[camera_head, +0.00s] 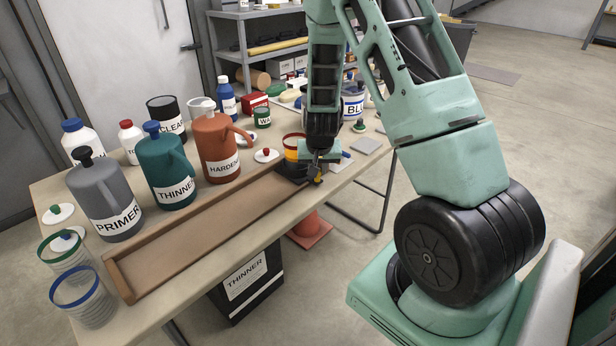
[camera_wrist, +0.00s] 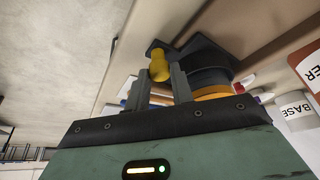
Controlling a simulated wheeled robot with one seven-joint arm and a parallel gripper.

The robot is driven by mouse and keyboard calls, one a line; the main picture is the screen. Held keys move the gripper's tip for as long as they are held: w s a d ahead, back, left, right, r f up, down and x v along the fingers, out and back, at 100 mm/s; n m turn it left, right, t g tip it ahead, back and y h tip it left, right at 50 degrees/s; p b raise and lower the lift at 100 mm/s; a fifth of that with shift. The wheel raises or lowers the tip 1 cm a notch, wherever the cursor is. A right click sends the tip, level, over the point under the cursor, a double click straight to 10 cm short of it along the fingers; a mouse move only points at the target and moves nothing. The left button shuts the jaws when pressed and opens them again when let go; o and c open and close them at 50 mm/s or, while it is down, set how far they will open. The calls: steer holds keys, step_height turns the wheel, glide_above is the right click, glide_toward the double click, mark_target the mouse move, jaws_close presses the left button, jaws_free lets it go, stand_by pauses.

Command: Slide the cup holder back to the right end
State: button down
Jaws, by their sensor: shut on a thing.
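The cup holder (camera_head: 287,172) is a dark, low carrier at the far right end of a long brown wooden channel (camera_head: 200,238). It also shows in the wrist view (camera_wrist: 207,55). The arm and fingers hide part of the holder.
A grey primer jug (camera_head: 103,190), a teal thinner jug (camera_head: 168,168) and an orange hardener jug (camera_head: 215,140) stand behind the channel. Two clear ringed cups (camera_head: 82,295) stand at its left end. The channel left of the holder is empty.

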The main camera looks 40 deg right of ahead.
steer(key=shift+d, duration=0.35)
steer(key=c, duration=1.2)
jaws_free()
steer(key=shift+d, duration=0.15)
steer(key=shift+c, duration=0.2)
steer(key=shift+a+r, duration=0.2)
steer(key=p+v, duration=0.4)
steer(key=v, duration=1.3)
steer(key=shift+d, duration=0.1)
